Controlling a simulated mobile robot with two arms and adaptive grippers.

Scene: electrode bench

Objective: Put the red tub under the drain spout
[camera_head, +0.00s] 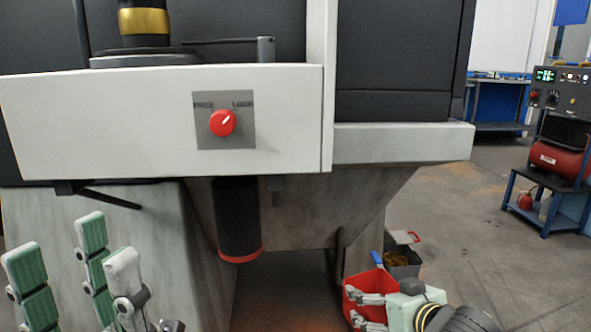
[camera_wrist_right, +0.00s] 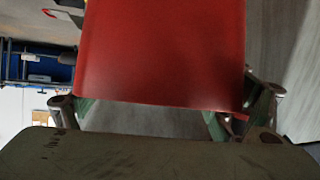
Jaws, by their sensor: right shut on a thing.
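The red tub (camera_head: 368,291) is at the lower right in the head view, right of and lower in the picture than the drain spout. My right gripper (camera_head: 372,312) is shut on it. In the right wrist view, the tub's red wall (camera_wrist_right: 160,50) fills the middle between the two fingers of the gripper (camera_wrist_right: 150,112). The tub's inside is mostly hidden. What looks like the drain spout (camera_head: 236,220) is a black cylinder with a red lower rim, hanging under the white machine panel. My left gripper (camera_head: 58,250) is at the lower left, its green-padded fingers apart and empty.
The white panel (camera_head: 90,110) with a red knob (camera_head: 222,122) overhangs the spout. A grey sloped machine base (camera_head: 130,240) stands left of it. A dark grey bin (camera_head: 404,262) is behind the tub. Floor below the spout looks clear. A cart (camera_head: 545,185) stands far right.

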